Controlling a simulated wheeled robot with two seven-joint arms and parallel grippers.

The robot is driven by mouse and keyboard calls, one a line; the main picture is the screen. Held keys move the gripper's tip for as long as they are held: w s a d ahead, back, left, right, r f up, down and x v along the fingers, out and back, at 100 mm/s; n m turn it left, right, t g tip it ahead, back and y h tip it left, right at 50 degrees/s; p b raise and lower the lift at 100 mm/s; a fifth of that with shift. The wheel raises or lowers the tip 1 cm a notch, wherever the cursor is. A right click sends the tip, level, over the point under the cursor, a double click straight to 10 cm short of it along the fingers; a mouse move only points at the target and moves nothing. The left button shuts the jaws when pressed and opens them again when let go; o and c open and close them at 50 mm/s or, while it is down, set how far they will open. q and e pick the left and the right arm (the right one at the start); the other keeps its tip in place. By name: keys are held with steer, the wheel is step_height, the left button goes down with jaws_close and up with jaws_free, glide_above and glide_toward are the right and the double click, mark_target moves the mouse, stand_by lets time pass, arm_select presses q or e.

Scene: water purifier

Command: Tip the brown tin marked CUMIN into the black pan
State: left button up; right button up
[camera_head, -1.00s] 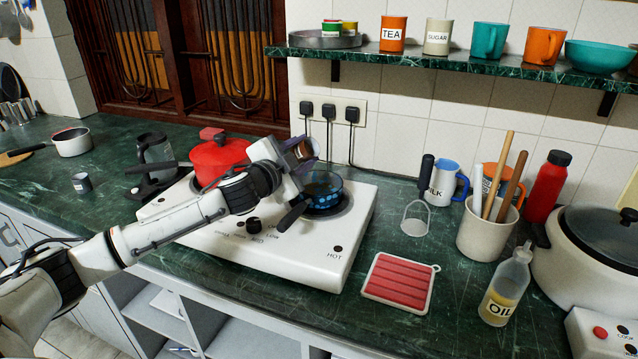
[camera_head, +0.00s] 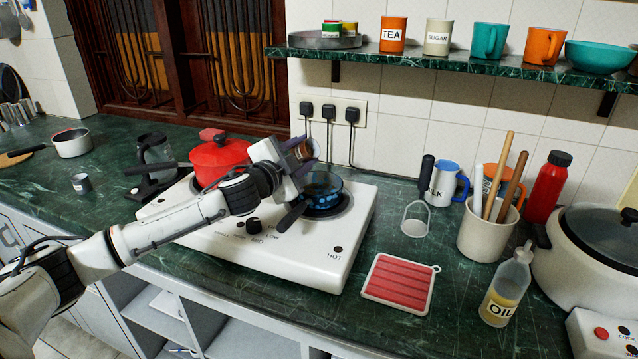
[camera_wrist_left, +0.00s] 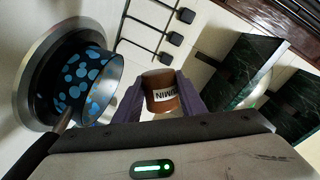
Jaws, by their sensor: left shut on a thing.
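The brown tin marked CUMIN (camera_wrist_left: 162,92) is between the purple fingers of my left gripper (camera_wrist_left: 160,98) in the left wrist view, its label turned over in that picture. In the head view my left gripper (camera_head: 303,150) holds the tin (camera_head: 301,149) tilted above the pan. The black pan (camera_head: 322,194), with blue dots on its side, sits on the right burner of the white stove; its dark handle points towards the front left. In the left wrist view the pan (camera_wrist_left: 85,85) is left of the tin and apart from it. The pan's contents are not clear. My right gripper is not in view.
A red pot (camera_head: 219,160) stands on the stove (camera_head: 315,252) left of the pan. A red trivet (camera_head: 400,283), a utensil crock (camera_head: 486,228) and an oil bottle (camera_head: 507,287) stand to the right. A green shelf (camera_head: 450,62) is above.

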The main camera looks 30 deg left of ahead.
arm_select(q)
steer(key=shift+d+r+m+y, duration=0.1)
steer(key=shift+r+m+y, duration=0.3)
steer(key=shift+m, duration=0.9)
stand_by(3.0)
steer(key=shift+d+r+m+p, duration=0.15)
steer(key=shift+r+m+p, duration=0.2)
steer(key=shift+m, duration=0.35)
stand_by(1.7)
